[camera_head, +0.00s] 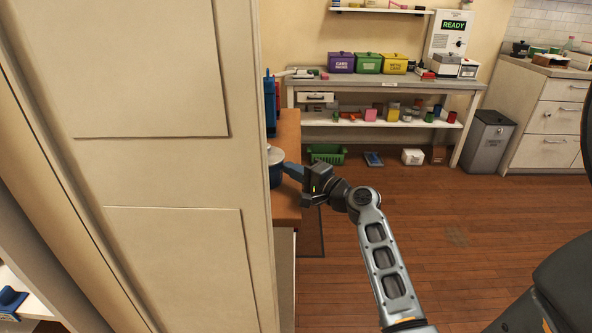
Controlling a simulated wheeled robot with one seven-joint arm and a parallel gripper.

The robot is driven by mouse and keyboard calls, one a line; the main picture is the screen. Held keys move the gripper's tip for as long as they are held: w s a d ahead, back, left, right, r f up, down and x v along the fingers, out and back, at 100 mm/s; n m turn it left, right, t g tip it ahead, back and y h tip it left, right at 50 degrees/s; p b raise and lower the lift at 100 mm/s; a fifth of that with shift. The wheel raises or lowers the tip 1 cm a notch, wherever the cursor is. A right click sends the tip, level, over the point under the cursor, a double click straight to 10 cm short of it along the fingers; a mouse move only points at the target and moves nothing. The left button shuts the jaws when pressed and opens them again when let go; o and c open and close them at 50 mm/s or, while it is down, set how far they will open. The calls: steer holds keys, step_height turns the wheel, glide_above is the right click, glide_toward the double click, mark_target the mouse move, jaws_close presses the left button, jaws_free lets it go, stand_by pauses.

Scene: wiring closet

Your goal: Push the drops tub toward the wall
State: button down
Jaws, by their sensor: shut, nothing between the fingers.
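I cannot make out for certain which thing is the drops tub; no readable label says drops. A blue pot-like vessel with a grey lid (275,170) stands on a wooden counter (287,130) at the picture's middle left, partly hidden by a tall cream panel. My gripper (298,184) is beside it, just to its right, at the counter's edge. Its fingers are shut and hold nothing; their tips are small and partly unclear. I cannot tell whether they touch the vessel.
The cream panel (150,185) blocks the left side. A grey bench (380,83) at the back wall bears purple (341,63), green (368,64) and yellow (393,64) boxes. A green basket (327,154) and a grey bin (487,142) stand on the floor. The middle floor is clear.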

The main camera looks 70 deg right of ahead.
steer(key=w+a, duration=0.2)
steer(key=w, duration=0.3)
steer(key=w+a+p, duration=0.1)
steer(key=w+a, duration=0.1)
steer(key=w, duration=0.3)
steer(key=w+a+p, duration=0.1)
steer(key=w+a, duration=0.2)
steer(key=w, duration=0.2)
steer(key=shift+w+a, duration=0.1)
steer(key=shift+w, duration=0.15)
steer(key=shift+s, duration=0.15)
stand_by(0.5)
steer(key=v, duration=0.6)
steer(key=shift+s+a+f+b, duration=0.1)
steer(key=shift+s+b, duration=0.25)
steer(key=shift+b, duration=0.05)
steer(key=shift+s+a, duration=0.1)
steer(key=shift+s, duration=0.2)
steer(key=shift+s+r+p, duration=0.1)
steer(key=shift+r+p, duration=0.2)
steer(key=shift+r, duration=0.1)
step_height(320, 180, up, 9)
steer(key=p, duration=0.8)
steer(key=shift+f, duration=0.25)
steer(key=shift+r+p, duration=0.45)
steer(key=shift+p, duration=0.25)
